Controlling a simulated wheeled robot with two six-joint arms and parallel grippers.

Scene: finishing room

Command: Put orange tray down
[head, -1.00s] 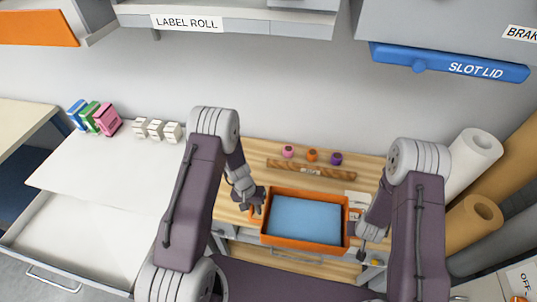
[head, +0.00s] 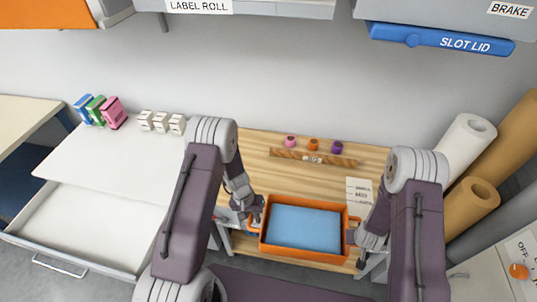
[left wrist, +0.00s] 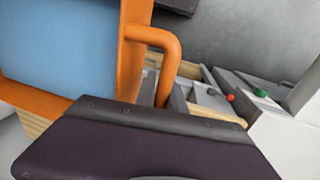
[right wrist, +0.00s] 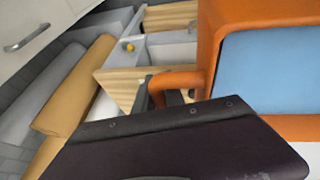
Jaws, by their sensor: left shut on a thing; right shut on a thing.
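The orange tray (head: 303,256) with a blue inside floor is held level between my two arms, over the near edge of the wooden bench. My left gripper (head: 257,217) is shut on the tray's left handle, which shows as an orange bar in the left wrist view (left wrist: 170,62). My right gripper (head: 358,236) is at the tray's right side, shut on the right handle, seen in the right wrist view (right wrist: 178,80). The fingertips are largely hidden in both wrist views. The tray looks empty.
Paper rolls (head: 465,140) stand at the right; a white drawer unit (head: 110,170) is at the left.

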